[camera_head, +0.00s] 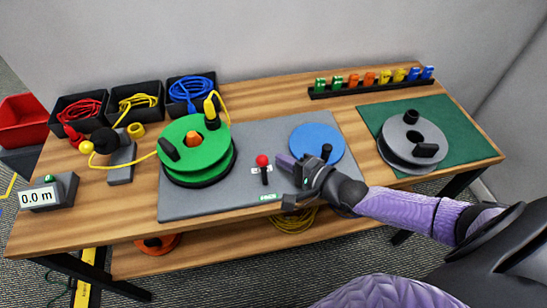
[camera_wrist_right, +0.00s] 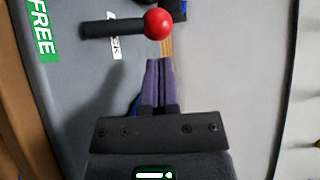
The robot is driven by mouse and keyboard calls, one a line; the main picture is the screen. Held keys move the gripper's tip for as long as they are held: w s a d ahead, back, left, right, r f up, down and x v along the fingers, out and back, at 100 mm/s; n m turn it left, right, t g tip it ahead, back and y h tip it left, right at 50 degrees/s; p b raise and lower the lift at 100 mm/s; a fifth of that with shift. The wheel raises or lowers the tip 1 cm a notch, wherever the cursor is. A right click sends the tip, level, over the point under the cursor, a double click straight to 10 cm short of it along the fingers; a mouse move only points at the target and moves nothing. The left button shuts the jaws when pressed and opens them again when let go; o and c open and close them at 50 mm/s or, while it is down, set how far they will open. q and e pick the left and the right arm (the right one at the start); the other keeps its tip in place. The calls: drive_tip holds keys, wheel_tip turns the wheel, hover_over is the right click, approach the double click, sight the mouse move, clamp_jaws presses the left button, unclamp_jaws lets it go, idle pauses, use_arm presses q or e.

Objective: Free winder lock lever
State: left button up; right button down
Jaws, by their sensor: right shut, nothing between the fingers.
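The lock lever (camera_head: 263,167) is a short dark handle with a red ball on top, standing on the grey winder board (camera_head: 210,207). In the right wrist view the lever (camera_wrist_right: 158,24) shows its red ball at the top, with a white LOCK label (camera_wrist_right: 117,45) partly hidden by the handle and a green FREE label (camera_wrist_right: 43,32) at the upper left. My right gripper (camera_head: 284,161) is shut and empty, just right of the lever. In the wrist view its purple fingertips (camera_wrist_right: 159,62) are together below the red ball, with a small gap showing. My left gripper is not in view.
A green reel (camera_head: 205,150) stands left of the lever and a blue disc (camera_head: 318,140) to its right. A grey reel (camera_head: 396,159) sits on the green mat (camera_head: 450,125). Cable bins (camera_head: 136,100), a length display (camera_head: 45,195) and a clip rack (camera_head: 370,86) surround the board.

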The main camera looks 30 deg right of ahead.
drive_tip(key=shift+b+x, duration=0.3)
drive_tip(key=shift+x, duration=0.9)
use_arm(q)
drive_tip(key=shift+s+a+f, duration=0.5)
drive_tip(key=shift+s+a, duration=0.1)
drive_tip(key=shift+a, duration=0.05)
use_arm(e)
drive_tip(key=shift+w+a, duration=0.15)
drive_tip(key=shift+w, duration=0.15)
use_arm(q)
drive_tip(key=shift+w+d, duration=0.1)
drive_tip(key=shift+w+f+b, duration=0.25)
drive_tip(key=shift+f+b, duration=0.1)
use_arm(e)
drive_tip(key=shift+s+a+r+n+t, duration=0.1)
drive_tip(key=shift+s+r+n+t, duration=0.05)
drive_tip(key=shift+s+n+t, duration=0.2)
